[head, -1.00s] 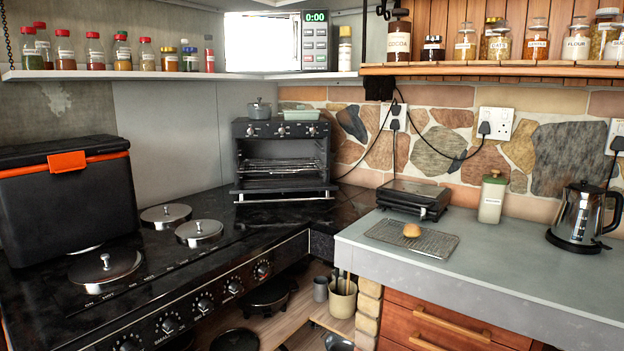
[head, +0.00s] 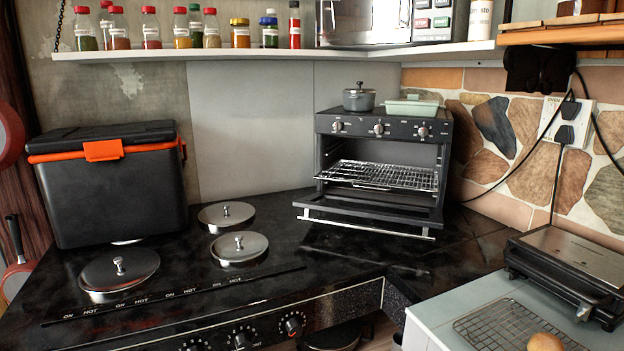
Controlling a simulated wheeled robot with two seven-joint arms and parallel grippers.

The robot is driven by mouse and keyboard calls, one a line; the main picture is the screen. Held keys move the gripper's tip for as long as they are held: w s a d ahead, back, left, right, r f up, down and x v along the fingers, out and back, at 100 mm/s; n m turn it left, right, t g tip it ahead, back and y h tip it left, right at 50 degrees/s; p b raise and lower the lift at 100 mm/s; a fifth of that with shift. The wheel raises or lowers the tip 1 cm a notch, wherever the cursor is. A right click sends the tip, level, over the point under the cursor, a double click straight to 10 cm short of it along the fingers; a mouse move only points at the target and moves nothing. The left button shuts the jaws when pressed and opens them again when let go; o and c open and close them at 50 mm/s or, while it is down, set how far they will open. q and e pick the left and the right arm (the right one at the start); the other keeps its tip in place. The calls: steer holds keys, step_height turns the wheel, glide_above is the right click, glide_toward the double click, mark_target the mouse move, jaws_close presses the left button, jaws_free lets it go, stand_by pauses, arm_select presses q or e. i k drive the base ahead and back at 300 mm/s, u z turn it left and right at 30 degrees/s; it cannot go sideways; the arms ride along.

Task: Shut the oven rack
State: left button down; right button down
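A black toaster oven (head: 437,153) stands on the dark stove top at the back corner. Its door (head: 368,207) is folded down open, with a silver handle bar (head: 365,222) along the front edge. A wire rack (head: 384,174) sits inside the oven cavity and appears to be slid partly out towards the opening. Neither of my grippers shows in the head view.
A grey pot (head: 358,99) and a pale green dish (head: 409,107) stand on the oven. Lidded hotplates (head: 239,248) and a black cool box (head: 112,193) are to the left. A black grill (head: 572,262), cooling rack (head: 492,326) and bun (head: 545,342) are at right.

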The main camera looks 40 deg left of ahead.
mark_target(341, 161)
steer(key=u, duration=1)
steer(key=i, duration=0.9)
steer(key=u, duration=0.95)
